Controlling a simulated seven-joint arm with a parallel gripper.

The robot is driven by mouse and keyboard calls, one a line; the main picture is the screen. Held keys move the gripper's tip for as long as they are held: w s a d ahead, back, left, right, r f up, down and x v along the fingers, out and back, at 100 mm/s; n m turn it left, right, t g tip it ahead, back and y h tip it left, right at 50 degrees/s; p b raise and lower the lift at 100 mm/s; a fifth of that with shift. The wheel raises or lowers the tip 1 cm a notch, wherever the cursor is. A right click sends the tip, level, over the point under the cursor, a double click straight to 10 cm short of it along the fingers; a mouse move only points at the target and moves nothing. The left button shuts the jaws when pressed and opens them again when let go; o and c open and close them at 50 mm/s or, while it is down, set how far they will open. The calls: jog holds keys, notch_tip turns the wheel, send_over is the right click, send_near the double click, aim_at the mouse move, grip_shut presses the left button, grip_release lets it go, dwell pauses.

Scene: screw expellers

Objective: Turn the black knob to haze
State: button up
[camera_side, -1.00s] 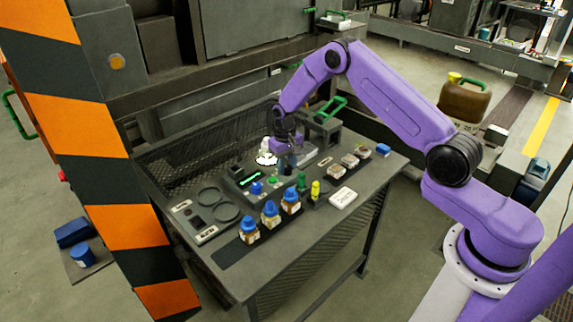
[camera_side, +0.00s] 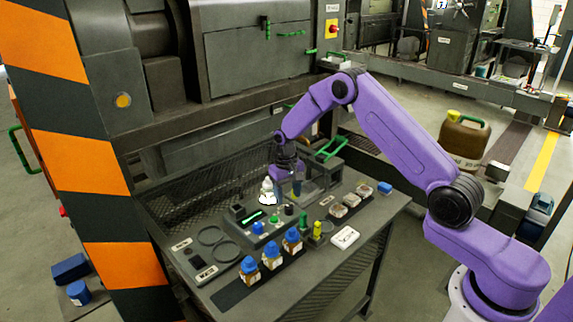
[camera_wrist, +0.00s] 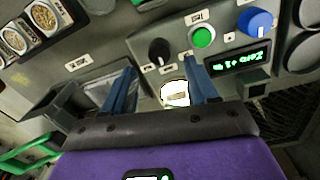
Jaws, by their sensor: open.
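The black knob (camera_wrist: 158,51) sits on the grey instrument panel in the wrist view, with a light pointer mark on it. Small white labels lie around it, too small to read. In the side view the black knob (camera_side: 289,210) stands at the right end of the panel. My gripper (camera_wrist: 162,80) is open, its two blue fingers spread apart with nothing held. It also shows in the side view (camera_side: 288,186), above and behind the knob, apart from it. The green display (camera_wrist: 237,63) carries lit text that appears upside down.
A green button (camera_wrist: 203,37) and a blue knob (camera_wrist: 256,21) share the panel. A white object (camera_side: 267,192) stands just behind it. Blue-capped jars (camera_side: 271,250) stand in front, with green and yellow vials (camera_side: 317,230) to the right. A green-handled box (camera_side: 325,165) stands behind right.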

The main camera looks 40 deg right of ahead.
aim_at(286, 208)
notch_tip(286, 208, up, 13)
jog(key=shift+a, duration=0.25)
jog(key=shift+a, duration=0.1)
jog(key=s+a+r+n, duration=0.3)
jog(key=s+a, duration=0.3)
jog(key=s, duration=0.2)
jog(key=s+a+r+n, duration=0.4)
jog(key=s+a, duration=0.3)
jog(key=s, duration=0.2)
jog(key=s+d+n, duration=0.2)
jog(key=s+n, duration=0.2)
jog(key=s, duration=0.8)
jog(key=s+d+n+y, duration=0.1)
jog(key=s+d+n, duration=0.1)
jog(key=s, duration=1.1)
jog(key=shift+d+f+n, duration=0.3)
jog(key=shift+d+n, duration=0.05)
jog(key=shift+n, duration=0.55)
